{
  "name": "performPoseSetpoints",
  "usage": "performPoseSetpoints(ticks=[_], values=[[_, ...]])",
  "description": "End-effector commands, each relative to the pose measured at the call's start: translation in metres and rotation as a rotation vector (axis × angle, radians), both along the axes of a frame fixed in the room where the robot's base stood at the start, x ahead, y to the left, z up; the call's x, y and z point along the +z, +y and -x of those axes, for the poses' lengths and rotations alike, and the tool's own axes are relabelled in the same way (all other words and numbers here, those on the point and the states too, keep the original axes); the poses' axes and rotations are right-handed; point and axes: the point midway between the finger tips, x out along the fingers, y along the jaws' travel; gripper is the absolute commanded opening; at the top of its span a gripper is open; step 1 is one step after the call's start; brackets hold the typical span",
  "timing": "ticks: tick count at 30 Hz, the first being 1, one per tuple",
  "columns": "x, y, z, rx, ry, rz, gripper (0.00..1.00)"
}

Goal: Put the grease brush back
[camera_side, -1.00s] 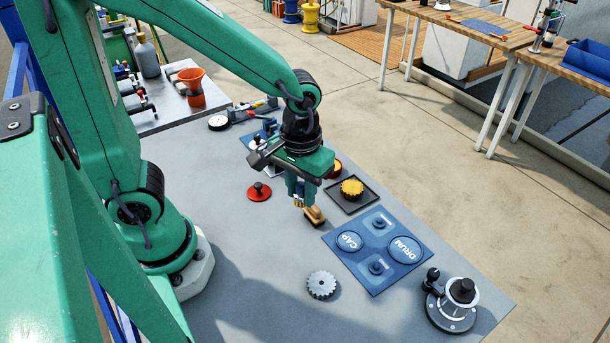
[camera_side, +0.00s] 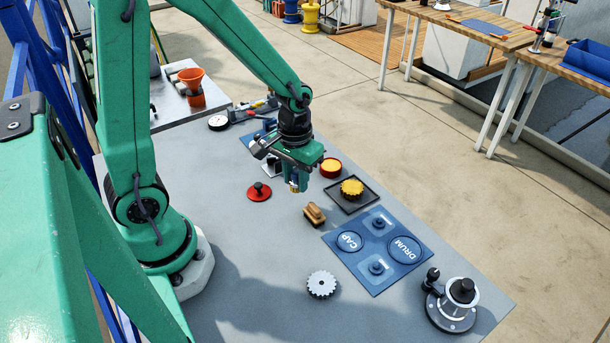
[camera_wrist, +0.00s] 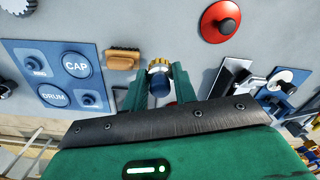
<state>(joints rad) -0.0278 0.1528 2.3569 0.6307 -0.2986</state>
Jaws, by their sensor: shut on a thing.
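My gripper (camera_side: 295,189) is shut on a small brush-like thing, which I take for the grease brush, and holds it above the grey table. A red pot with yellow contents (camera_side: 331,168) stands just right of the gripper. A red lid with a black knob (camera_side: 259,191) lies to its left; it also shows in the wrist view (camera_wrist: 219,22).
A tan wooden block (camera_side: 314,215) lies near the gripper. A yellow-topped gear sits in a dark tray (camera_side: 369,206). The blue CAP and DRUM mat (camera_side: 388,272), a silver gear (camera_side: 321,285) and a winch base (camera_side: 450,304) lie further right and nearer. A small blue-based fixture is partly hidden behind the gripper.

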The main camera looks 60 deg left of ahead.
Motion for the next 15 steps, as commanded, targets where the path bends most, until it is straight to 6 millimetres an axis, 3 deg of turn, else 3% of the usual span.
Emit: performPoseSetpoints(ticks=[6,15], values=[[-0.012,0.018,-0.009,0.001,0.0,0.0,0.09],[-0.015,0.02,-0.01,0.0,0.0,0.0,0.09]])
